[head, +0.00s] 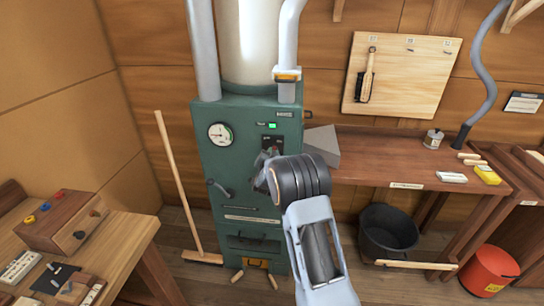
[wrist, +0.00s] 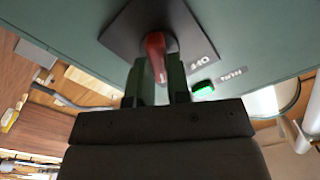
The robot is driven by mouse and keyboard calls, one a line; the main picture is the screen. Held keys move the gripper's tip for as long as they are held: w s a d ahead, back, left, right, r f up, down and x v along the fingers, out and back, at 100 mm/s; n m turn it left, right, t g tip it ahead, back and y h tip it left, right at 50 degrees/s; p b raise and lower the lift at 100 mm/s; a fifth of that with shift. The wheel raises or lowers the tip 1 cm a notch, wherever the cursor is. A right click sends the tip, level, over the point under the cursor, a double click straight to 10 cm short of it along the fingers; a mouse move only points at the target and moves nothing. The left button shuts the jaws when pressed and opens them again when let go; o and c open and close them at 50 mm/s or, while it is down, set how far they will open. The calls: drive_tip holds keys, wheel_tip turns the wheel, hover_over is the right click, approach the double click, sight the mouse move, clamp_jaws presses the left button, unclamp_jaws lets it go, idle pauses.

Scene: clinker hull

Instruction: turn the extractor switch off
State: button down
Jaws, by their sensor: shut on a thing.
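The extractor is a green cabinet (head: 215,165) with a round gauge and pipes on top. Its switch plate (head: 272,141) is on the upper right of the front, partly hidden by my gripper (head: 262,160). In the wrist view the switch's red handle (wrist: 156,45) stands on a dark plate (wrist: 120,30). My gripper (wrist: 160,85) is shut on the handle, with one finger on each side. An OFF label (wrist: 200,61) and a RUN label (wrist: 231,77) lie right of the handle. A green lamp (wrist: 203,90) by RUN is lit. The handle's exact setting is hard to tell.
A broom (head: 176,180) leans left of the cabinet. A wooden table (head: 120,255) stands at the lower left.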

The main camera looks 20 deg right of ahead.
drive_tip(key=n+b, duration=0.3)
drive_tip(key=n, duration=0.7)
drive_tip(key=shift+a+n, duration=0.15)
drive_tip(key=shift+n, duration=0.25)
drive_tip(key=shift+f+n, duration=0.1)
drive_tip(key=shift+n, duration=0.2)
drive_tip(key=c, duration=1.1)
unclamp_jaws()
drive_tip(key=shift+w, duration=0.1)
drive_tip(key=b+v, duration=0.2)
drive_tip(key=v, duration=1.2)
